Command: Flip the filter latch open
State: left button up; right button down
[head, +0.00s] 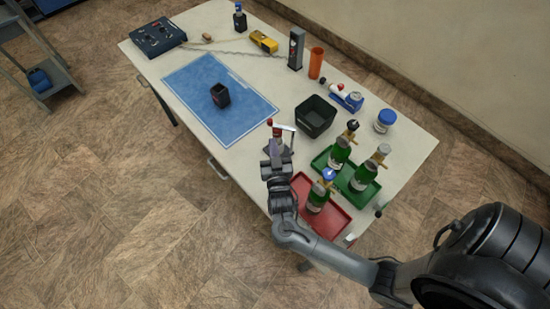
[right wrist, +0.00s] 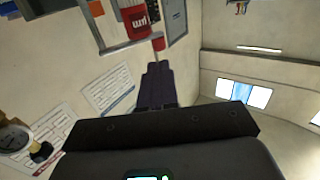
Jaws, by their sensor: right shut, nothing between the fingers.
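My right gripper (head: 272,150) is over the near edge of the table, with its fingers together and empty. Just beyond its fingertips stands a small fixture with a red part (head: 276,132) and a pale lever-like bar (head: 285,127); I take this to be the filter latch, but it is too small to be sure. In the right wrist view the shut fingers (right wrist: 157,85) point up toward a small red tip (right wrist: 159,44) on a thin rod, beside a larger red piece with white lettering (right wrist: 136,22). Whether the fingers touch the tip cannot be told. My left gripper is not in view.
A black bin (head: 315,117) stands right of the fixture. Green bottles (head: 364,176) stand on a green tray (head: 346,191) and a red tray (head: 335,222) close to my right arm.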

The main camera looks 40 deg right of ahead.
aim_at(271, 124)
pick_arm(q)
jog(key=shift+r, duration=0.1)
pick_arm(e)
jog(key=shift+x, duration=3.05)
jog(key=shift+d, duration=0.1)
